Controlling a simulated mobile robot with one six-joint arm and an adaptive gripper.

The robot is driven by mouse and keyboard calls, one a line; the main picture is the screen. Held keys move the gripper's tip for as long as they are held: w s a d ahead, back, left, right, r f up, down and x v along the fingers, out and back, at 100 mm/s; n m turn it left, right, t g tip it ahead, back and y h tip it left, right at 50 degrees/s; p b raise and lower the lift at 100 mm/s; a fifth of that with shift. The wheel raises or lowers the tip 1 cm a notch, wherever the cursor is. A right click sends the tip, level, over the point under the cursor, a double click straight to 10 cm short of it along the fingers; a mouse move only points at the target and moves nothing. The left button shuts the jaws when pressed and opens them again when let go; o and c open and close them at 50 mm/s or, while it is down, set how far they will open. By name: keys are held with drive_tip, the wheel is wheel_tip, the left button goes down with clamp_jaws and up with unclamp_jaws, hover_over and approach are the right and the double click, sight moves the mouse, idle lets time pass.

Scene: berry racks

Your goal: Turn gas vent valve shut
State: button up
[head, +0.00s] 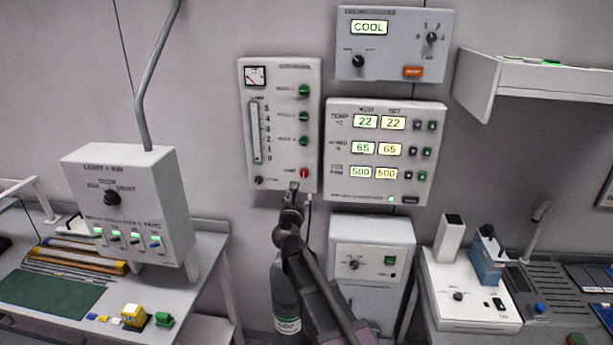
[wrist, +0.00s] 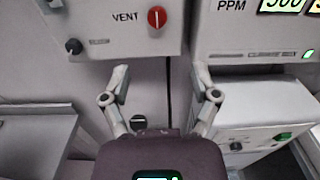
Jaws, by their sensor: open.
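The red vent valve knob (head: 304,173) is at the lower right of the white gas panel (head: 270,188) on the wall. In the wrist view the knob (wrist: 157,17) sits right of the word VENT, with a pale pointer line standing about upright. My gripper (head: 294,188) is just below the knob in the head view. In the wrist view my gripper (wrist: 161,72) is open and empty, its two fingers spread wide. The knob shows above the gap between the fingertips, and nothing touches it.
A dark knob (wrist: 74,46) is left of the vent knob. The climate display panel (head: 385,190) is close on the right, with a white box (head: 372,235) below it. A gas cylinder (head: 286,295) stands under my arm. A light control box (head: 120,165) hangs at left.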

sight(304, 174)
drive_tip(key=shift+a, duration=0.2)
drive_tip(key=w, duration=1.3)
drive_tip(key=shift+w+d, duration=0.3)
drive_tip(key=shift+w, duration=0.05)
